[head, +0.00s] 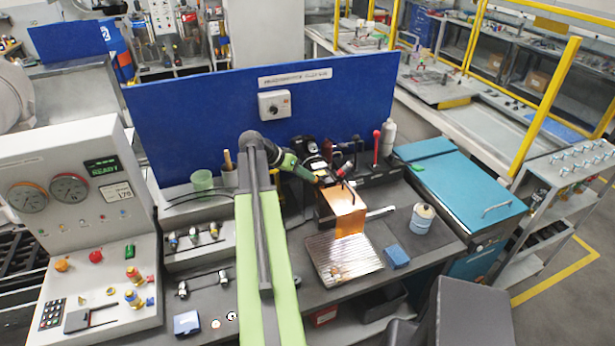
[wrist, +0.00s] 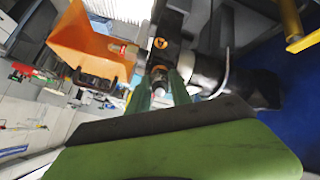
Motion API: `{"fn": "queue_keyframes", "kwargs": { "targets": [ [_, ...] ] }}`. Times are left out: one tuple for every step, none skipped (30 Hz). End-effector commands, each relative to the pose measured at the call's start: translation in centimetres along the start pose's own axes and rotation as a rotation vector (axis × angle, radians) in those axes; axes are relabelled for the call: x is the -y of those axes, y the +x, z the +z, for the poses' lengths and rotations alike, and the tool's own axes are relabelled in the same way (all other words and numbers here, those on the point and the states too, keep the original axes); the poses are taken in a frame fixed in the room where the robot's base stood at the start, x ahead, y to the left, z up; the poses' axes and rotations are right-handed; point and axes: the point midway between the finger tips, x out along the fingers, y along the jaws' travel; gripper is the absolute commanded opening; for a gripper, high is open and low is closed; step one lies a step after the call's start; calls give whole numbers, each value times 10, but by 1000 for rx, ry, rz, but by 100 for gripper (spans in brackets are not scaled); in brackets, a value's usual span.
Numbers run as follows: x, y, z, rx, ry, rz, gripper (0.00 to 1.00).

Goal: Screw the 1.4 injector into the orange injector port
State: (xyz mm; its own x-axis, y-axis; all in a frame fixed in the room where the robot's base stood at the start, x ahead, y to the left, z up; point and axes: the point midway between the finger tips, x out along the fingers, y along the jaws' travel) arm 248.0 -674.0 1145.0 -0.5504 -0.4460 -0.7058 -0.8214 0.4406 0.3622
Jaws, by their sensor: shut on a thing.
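My gripper (wrist: 161,88) has its green fingers closed around a small metallic injector (wrist: 160,74); no size marking is legible. Just beyond the injector in the wrist view is a dark block with an orange ring-like port (wrist: 160,43). The injector's tip is close to this block, but I cannot tell whether it touches or is seated. In the head view my gripper (head: 318,178) is at the dark machine behind the orange chute (head: 346,205); the injector and port are hidden or too small there. The orange chute also shows in the wrist view (wrist: 88,45).
A ribbed metal tray (head: 343,262) lies below the chute, with a blue block (head: 397,257) beside it. Small fittings sit on a rack (head: 195,250) at left. A blue panel (head: 210,110) stands behind the bench.

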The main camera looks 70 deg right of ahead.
Motion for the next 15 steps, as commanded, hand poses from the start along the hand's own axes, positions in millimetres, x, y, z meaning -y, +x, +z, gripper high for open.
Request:
{"fn": "queue_keyframes", "kwargs": {
  "targets": [
    [0,0,0,0,0,0,0],
    [0,0,0,0,0,0,0],
    [0,0,0,0,2,0,0],
    [0,0,0,0,12,0,0],
    [0,0,0,1,35,0,0],
    [0,0,0,1,87,0,0],
    [0,0,0,1,139,0,0],
    [0,0,0,1,199,0,0],
    [0,0,0,2,282,0,0],
    [0,0,0,2,344,0,0],
    [0,0,0,2,405,0,0],
    [0,0,0,2,486,0,0],
    [0,0,0,2,548,0,0],
    [0,1,0,3,609,0,0],
    [0,1,0,3,691,0,0]
  ]
}}
